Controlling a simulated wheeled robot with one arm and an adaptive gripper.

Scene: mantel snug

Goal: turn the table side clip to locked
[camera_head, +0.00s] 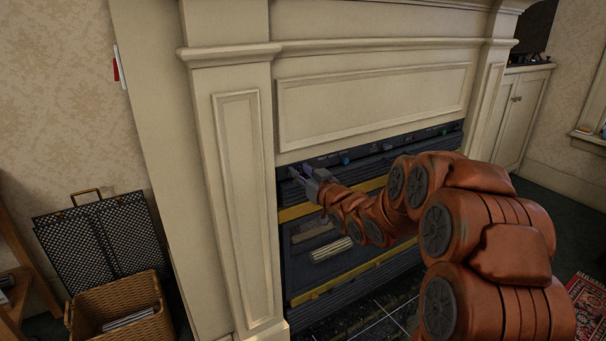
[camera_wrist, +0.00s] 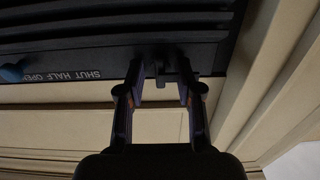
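My gripper (camera_head: 297,175) is at the left end of the dark control panel on the fireplace front. In the wrist view my gripper (camera_wrist: 160,72) is open, with one finger on each side of a small dark clip (camera_wrist: 160,74). A gap shows between the clip and each finger. The clip sticks out from the panel edge. I cannot read its setting, and in the head view my gripper hides it. No table shows at this spot.
A blue knob (camera_head: 345,160) sits on the panel, and lettering with "SHUT HALF OPEN" (camera_wrist: 82,75) shows in the wrist view. The cream mantel post (camera_head: 240,190) stands close left of my gripper. A wicker basket (camera_head: 120,308) and black mesh screen (camera_head: 98,240) stand left.

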